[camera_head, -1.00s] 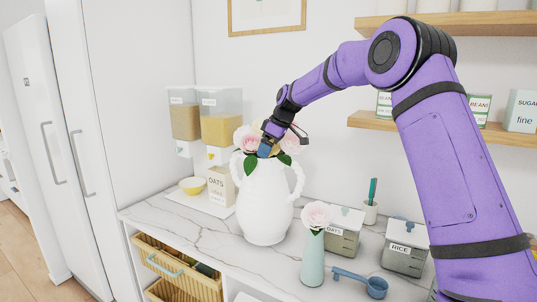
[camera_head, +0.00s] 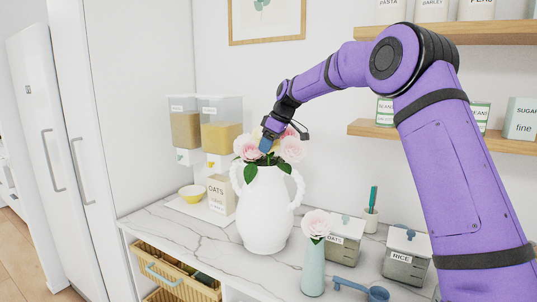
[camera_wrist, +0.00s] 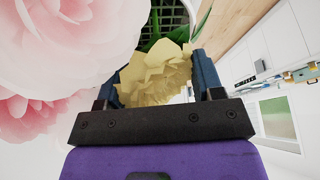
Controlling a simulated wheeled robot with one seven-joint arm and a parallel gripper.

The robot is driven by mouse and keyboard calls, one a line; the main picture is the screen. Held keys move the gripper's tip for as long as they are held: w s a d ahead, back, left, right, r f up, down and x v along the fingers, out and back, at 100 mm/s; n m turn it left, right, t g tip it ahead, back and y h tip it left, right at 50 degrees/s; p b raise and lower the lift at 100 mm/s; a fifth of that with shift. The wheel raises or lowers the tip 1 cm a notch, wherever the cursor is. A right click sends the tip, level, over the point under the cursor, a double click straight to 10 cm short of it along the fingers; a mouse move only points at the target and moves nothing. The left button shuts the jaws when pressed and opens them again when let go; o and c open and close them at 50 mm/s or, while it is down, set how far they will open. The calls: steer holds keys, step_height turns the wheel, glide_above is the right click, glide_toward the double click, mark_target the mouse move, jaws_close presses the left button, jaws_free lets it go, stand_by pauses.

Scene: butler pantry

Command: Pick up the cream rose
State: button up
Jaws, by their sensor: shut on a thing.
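The cream rose (camera_wrist: 155,76) shows pale yellow petals between my fingers in the wrist view. My gripper (camera_wrist: 158,88) is shut on it. In the head view my gripper (camera_head: 266,146) is above the mouth of the white ribbed two-handled vase (camera_head: 265,212), and the cream rose is mostly hidden behind it. Pink roses (camera_head: 246,147) with green leaves stand in the vase on both sides of the gripper. Large pink petals (camera_wrist: 60,45) are close at left in the wrist view. Whether the cream rose's stem is still inside the vase cannot be told.
A small green vase (camera_head: 313,266) with one pale pink rose stands front right. Oats and rice canisters (camera_head: 404,258), a blue scoop (camera_head: 375,293) and a yellow bowl (camera_head: 192,193) share the marble counter. Grain dispensers (camera_head: 220,125) stand behind, and a shelf (camera_head: 380,129) is at right.

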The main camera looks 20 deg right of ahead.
step_height(320, 180, up, 14)
stand_by(0.4)
